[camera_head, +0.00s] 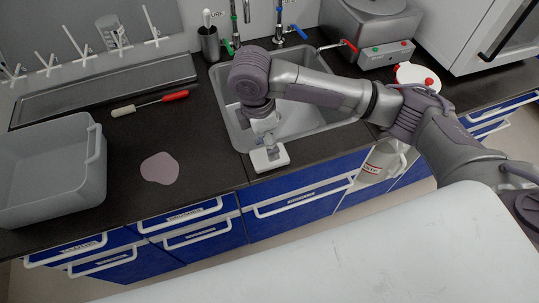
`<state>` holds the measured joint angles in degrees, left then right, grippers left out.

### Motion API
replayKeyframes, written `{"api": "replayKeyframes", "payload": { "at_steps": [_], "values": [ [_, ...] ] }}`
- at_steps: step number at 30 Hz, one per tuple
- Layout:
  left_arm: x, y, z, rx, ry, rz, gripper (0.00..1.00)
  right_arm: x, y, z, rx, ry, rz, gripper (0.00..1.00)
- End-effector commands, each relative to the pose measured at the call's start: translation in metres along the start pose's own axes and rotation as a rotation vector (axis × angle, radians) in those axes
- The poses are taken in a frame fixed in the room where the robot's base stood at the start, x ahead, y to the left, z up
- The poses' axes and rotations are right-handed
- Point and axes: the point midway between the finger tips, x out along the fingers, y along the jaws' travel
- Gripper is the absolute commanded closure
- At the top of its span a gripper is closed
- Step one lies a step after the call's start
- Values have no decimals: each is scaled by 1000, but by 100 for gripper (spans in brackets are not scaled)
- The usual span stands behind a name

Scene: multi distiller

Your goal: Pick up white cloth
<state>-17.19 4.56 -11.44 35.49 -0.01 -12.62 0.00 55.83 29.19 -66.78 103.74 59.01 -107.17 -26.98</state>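My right arm reaches in from the right over the sink (236,122). My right gripper (268,142) points down at the counter's front edge beside the sink. A small white block-like thing (275,162), which may be the folded white cloth, lies directly under the fingertips. The fingers seem to touch it or hang just over it; whether they grip it is too small to tell. A flat, pale pinkish patch (160,168) lies on the dark counter to the left; I cannot tell if it is cloth or a spill. My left gripper is not in view.
A grey bin (45,182) stands at the left. A red-handled tool (150,103) lies behind the patch. Taps (279,25) rise behind the sink, and a grey machine (370,35) stands back right. A white container (383,160) is below the arm. Counter around the patch is clear.

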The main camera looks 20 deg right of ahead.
Motion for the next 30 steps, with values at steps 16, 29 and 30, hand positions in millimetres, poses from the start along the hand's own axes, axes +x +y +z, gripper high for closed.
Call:
{"api": "replayKeyframes", "payload": {
  "at_steps": [16, 29, 30],
  "values": [
    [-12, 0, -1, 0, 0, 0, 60, 61, -2, -1, 0, 0, -1, 3],
    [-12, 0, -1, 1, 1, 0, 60, 69, -2, -1, 0, 1, 2, 21],
    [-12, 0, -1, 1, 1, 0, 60, 68, -2, -1, 0, 1, 2, 28]
  ]
}}
